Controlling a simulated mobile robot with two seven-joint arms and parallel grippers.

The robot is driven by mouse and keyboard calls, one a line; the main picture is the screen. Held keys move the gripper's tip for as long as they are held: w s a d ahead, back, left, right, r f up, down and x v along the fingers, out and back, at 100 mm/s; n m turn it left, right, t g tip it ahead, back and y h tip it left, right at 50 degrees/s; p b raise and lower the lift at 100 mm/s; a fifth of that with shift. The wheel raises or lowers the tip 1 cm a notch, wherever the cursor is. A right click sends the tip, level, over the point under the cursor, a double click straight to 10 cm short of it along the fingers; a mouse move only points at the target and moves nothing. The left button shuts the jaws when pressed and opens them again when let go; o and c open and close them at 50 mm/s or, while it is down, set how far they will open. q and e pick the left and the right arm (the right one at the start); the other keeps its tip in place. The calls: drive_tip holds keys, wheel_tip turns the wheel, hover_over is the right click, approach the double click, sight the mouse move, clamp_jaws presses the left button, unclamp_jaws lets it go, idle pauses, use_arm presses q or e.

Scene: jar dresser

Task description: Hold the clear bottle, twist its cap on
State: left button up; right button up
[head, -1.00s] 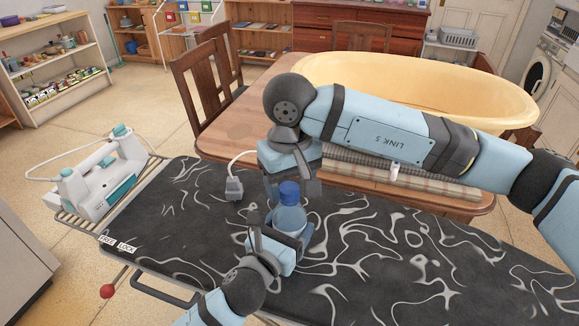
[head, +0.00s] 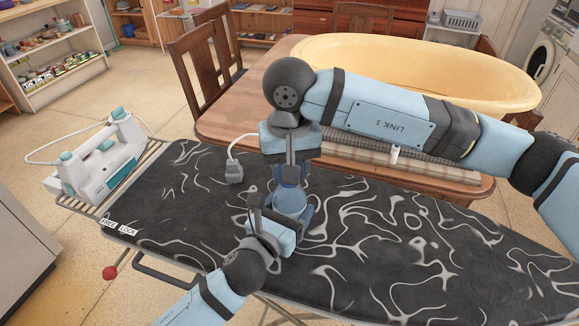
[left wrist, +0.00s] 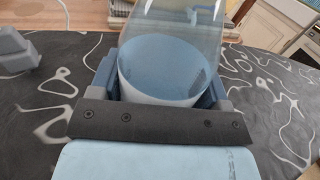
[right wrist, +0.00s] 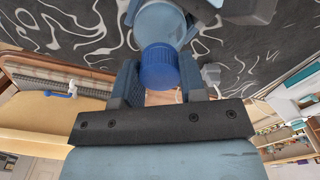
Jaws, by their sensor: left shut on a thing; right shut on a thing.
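The clear bottle (head: 291,203) stands upright over the ironing board, and it fills the middle of the left wrist view (left wrist: 165,60). My left gripper (head: 280,222) is shut around its lower body, one finger on each side. The blue cap (right wrist: 160,68) is at the bottle's top, and in the head view it is mostly hidden behind my right gripper's finger. My right gripper (right wrist: 158,80) comes in from the back and is shut on the cap, a finger on each side. I cannot tell how tightly the cap sits on the neck.
The dark patterned ironing board (head: 400,255) is mostly clear at right. A white and teal iron (head: 100,160) stands at its left end. A grey plug with a white cord (head: 233,172) lies left of the bottle. Behind are a wooden table (head: 225,120) and a yellow tub (head: 400,70).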

drive_tip(key=m, duration=0.6)
drive_tip(key=shift+m, duration=0.4)
drive_tip(key=m, duration=1.2)
drive_tip(key=shift+m, duration=0.4)
drive_tip(key=m, duration=1.2)
drive_tip(key=shift+f+m, duration=0.1)
drive_tip(key=shift+m, duration=0.3)
drive_tip(key=m, duration=0.5)
drive_tip(key=o, duration=1)
